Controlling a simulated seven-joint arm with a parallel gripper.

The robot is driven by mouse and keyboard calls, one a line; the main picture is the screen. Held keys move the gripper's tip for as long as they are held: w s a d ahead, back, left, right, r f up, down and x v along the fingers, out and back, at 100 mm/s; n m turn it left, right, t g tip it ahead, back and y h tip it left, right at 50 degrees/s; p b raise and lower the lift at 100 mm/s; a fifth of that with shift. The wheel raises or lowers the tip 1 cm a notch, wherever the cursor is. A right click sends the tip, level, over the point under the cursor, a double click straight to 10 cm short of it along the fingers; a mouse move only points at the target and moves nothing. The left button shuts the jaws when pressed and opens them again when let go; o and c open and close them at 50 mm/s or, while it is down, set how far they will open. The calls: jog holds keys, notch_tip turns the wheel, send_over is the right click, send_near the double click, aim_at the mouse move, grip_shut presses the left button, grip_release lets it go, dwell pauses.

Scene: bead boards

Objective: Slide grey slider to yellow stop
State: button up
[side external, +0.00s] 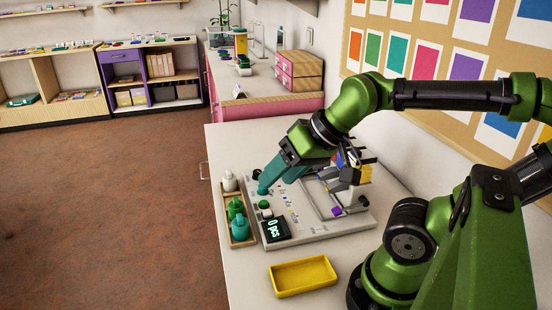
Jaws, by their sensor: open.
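My gripper (274,182) has teal fingers pointing down over the left back part of a light grey board (312,231). The fingers are open, and I see nothing held between them. A pale grey rail-like frame (331,205) lies on the board to the right of my gripper. A yellow piece (365,174) shows at the board's back right, among dark and blue parts; I cannot tell whether it is the stop. I cannot pick out the grey slider for sure; my gripper and arm hide part of the board.
A wooden tray with bottles (238,216) stands left of the board. A yellow tray (303,277) lies in front.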

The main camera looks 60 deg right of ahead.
jog(key=shift+d, duration=0.1)
jog(key=shift+c, duration=0.3)
jog(key=shift+w+d+f+m+g+h, duration=0.5)
jog(key=shift+w+d+m+g, duration=0.7)
jog(key=shift+w+d+m, duration=2.85)
jog(key=shift+w+d+f+m+g+h, duration=0.15)
jog(key=shift+w+d+f+m+g, duration=0.95)
jog(key=shift+d, duration=5.7)
jog(key=shift+w+d+f+m+g+h, duration=0.3)
jog(key=shift+w+d+m+g, duration=1.3)
jog(key=shift+w+d, duration=2.9)
jog(key=shift+m+t, duration=0.25)
jog(key=shift+t, duration=0.05)
jog(key=f, duration=0.5)
jog(key=s+d+f, duration=0.1)
jog(key=f, duration=1)
jog(key=shift+s+d+f, duration=0.25)
jog(key=shift+s+d, duration=0.1)
jog(key=shift+s, duration=0.05)
jog(key=shift+c, duration=0.3)
grip_shut()
